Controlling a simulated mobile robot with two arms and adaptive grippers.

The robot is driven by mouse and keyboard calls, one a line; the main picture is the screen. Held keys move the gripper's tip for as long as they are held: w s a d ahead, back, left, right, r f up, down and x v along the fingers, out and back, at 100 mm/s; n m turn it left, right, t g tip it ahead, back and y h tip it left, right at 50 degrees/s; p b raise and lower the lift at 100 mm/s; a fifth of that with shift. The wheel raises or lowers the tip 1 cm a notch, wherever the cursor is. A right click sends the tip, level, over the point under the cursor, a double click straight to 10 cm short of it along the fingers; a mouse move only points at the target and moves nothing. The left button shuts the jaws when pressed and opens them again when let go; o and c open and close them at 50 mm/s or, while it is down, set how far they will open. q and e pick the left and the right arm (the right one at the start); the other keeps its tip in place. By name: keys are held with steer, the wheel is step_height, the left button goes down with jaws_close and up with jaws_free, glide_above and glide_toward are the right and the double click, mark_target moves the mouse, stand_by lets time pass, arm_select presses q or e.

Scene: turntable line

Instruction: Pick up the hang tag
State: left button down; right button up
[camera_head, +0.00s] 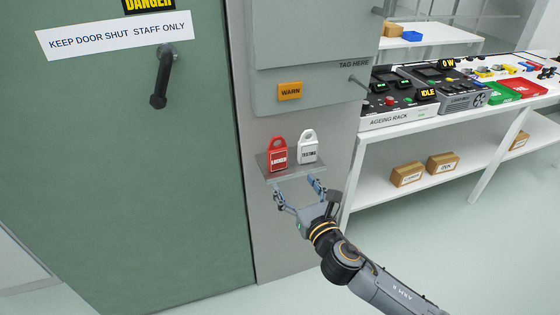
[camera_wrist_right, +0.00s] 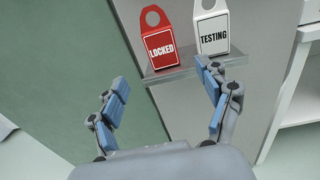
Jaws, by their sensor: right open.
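Two hang tags stand side by side on a small grey shelf (camera_head: 270,177) on the cabinet front. The red tag (camera_head: 278,155) is on the left and reads LOCKED in the right wrist view (camera_wrist_right: 161,47). The white tag (camera_head: 308,148) is on the right and reads TESTING in the wrist view (camera_wrist_right: 213,36). Each has a hole in its top. My right gripper (camera_head: 296,185) is open and empty, in front of the shelf and below the tags, touching neither. In the wrist view its fingers (camera_wrist_right: 162,78) point towards the shelf. My left gripper is out of view.
A green door (camera_head: 150,190) with a dark handle (camera_head: 161,75) fills the left. A peg (camera_head: 358,80) sticks out beside the TAG HERE label, above right of the tags. A white bench (camera_head: 455,155) with devices, trays and boxes stands at the right. Floor shows below.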

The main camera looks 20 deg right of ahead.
mark_target(279, 158)
steer(key=w, duration=0.6)
steer(key=shift+w+a, duration=0.25)
steer(key=shift+w+a+r, duration=0.1)
steer(key=shift+w, duration=1.4)
steer(key=shift+w+a+r, duration=0.1)
steer(key=shift+w, duration=1.35)
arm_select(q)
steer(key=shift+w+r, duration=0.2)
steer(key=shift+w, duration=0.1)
arm_select(e)
steer(key=shift+c, duration=0.5)
steer(key=c, duration=1.2)
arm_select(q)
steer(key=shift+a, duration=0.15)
arm_select(e)
steer(key=shift+o, duration=0.2)
